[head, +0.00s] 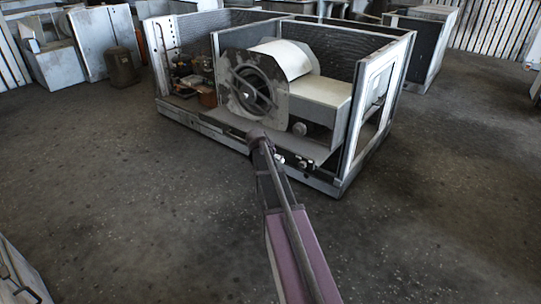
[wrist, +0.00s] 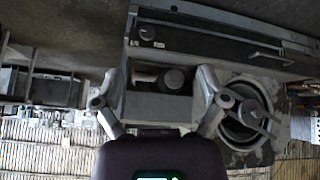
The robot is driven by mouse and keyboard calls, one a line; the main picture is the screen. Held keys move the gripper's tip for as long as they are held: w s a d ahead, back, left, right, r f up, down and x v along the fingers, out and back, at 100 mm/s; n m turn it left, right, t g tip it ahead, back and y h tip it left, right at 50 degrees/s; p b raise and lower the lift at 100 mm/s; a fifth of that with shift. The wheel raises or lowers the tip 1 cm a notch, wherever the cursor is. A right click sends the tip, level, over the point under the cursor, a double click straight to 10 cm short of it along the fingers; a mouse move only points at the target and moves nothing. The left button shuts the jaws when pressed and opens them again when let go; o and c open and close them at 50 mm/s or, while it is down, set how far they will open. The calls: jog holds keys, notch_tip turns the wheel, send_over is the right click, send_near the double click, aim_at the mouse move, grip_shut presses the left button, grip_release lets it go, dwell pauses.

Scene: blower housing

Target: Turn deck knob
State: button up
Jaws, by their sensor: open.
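The blower housing (head: 262,80) is a grey unit with a round, spoked opening, inside an open-topped cabinet. A round grey knob (head: 299,128) shows below and right of the opening. In the wrist view, which looks upside down, a round grey knob (wrist: 173,79) sits in a recessed box front. My gripper (wrist: 161,100) is open, its two fingers spread left and right of this knob in the picture, with nothing between them touching it. In the head view my arm reaches toward the cabinet front and its fingers cannot be made out.
The spoked opening (wrist: 247,115) is close to the right finger. Loose parts (head: 195,80) fill the cabinet's left side. The floor (head: 120,200) in front is clear.

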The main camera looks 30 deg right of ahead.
jog(key=shift+s+a+r+p, duration=0.2)
jog(key=shift+a+r+p, duration=0.05)
jog(key=shift+a, duration=0.2)
jog(key=shift+s+a+r+p, duration=0.15)
jog(key=shift+a+r+p, duration=0.1)
jog(key=shift+a, duration=0.15)
jog(key=s+a+f+n+g+y, duration=0.25)
jog(key=s+a+n, duration=0.25)
jog(key=s+a, duration=0.75)
jog(key=s+a+f+n+g+y, duration=0.1)
jog(key=s+a+n+y, duration=0.4)
jog(key=s+a, duration=0.8)
jog(key=w+a+r+p, duration=0.1)
jog(key=r+p, duration=1.2)
jog(key=r, duration=0.1)
jog(key=w+a+r+h+p, duration=0.1)
jog(key=w+a+r+p, duration=0.1)
jog(key=r+p, duration=1.2)
jog(key=shift+w+a+n, duration=0.25)
jog(key=shift+w+n, duration=0.05)
jog(key=shift+t, duration=0.25)
